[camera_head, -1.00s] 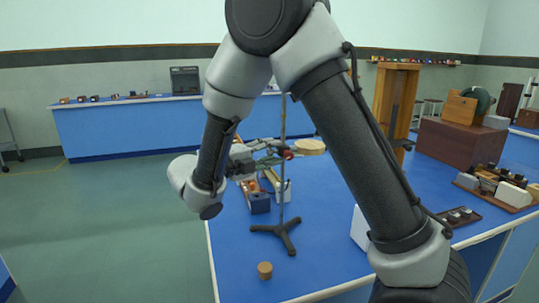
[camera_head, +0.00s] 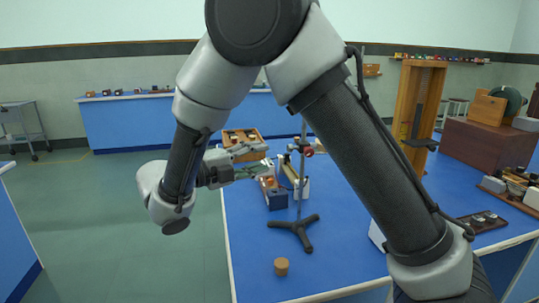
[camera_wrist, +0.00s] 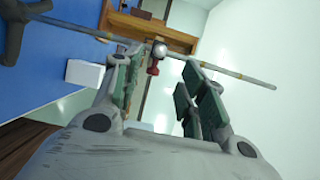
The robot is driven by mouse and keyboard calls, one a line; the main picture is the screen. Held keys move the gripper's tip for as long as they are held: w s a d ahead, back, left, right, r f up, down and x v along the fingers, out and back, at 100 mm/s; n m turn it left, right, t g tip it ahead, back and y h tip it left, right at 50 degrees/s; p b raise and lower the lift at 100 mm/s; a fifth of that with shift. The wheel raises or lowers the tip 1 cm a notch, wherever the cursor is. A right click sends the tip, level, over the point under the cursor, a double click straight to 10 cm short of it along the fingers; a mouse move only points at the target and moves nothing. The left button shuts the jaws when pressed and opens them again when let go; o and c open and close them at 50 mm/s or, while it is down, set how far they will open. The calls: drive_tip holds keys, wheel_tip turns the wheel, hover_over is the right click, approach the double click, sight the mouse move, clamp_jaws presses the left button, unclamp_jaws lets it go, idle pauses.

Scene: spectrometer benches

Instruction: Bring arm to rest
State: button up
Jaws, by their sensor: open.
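My gripper (camera_head: 254,162) is at the end of my bent arm, left of the middle in the head view, above the left edge of the blue bench (camera_head: 250,262). It points right, toward the upright rod of a black tripod stand (camera_head: 302,232). In the wrist view my gripper (camera_wrist: 160,82) has its fingers spread. The stand's rod (camera_wrist: 228,70) crosses beyond the fingertips, with a clamp that has a red knob (camera_wrist: 153,68). I see nothing held between the fingers. Whether the fingertips touch the rod or clamp I cannot tell.
Boxes with small items (camera_head: 277,200) stand behind the tripod. A cork-coloured cylinder (camera_head: 281,266) sits near the front edge. A wooden frame (camera_head: 433,80) and a brown box (camera_head: 485,150) stand right. Open floor (camera_head: 130,235) lies left of the bench.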

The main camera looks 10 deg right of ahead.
drive_tip(key=shift+s+a, duration=0.1)
drive_tip(key=shift+a, duration=0.15)
drive_tip(key=s+d+f+m+g+y, duration=0.65)
drive_tip(key=s+d+f+m, duration=0.2)
drive_tip(key=m, duration=1.05)
drive_tip(key=s+d+r+m+t+y, duration=0.2)
drive_tip(key=s+d+r+m+y, duration=0.3)
drive_tip(key=d+m, duration=0.3)
drive_tip(key=s+d+r+m+t+y, duration=0.2)
drive_tip(key=s+d+r+m+y, duration=0.3)
drive_tip(key=m, duration=0.8)
drive_tip(key=s+d, duration=0.3)
drive_tip(key=shift+s+d+r, duration=0.2)
drive_tip(key=shift+d+r, duration=0.1)
drive_tip(key=shift+d, duration=0.1)
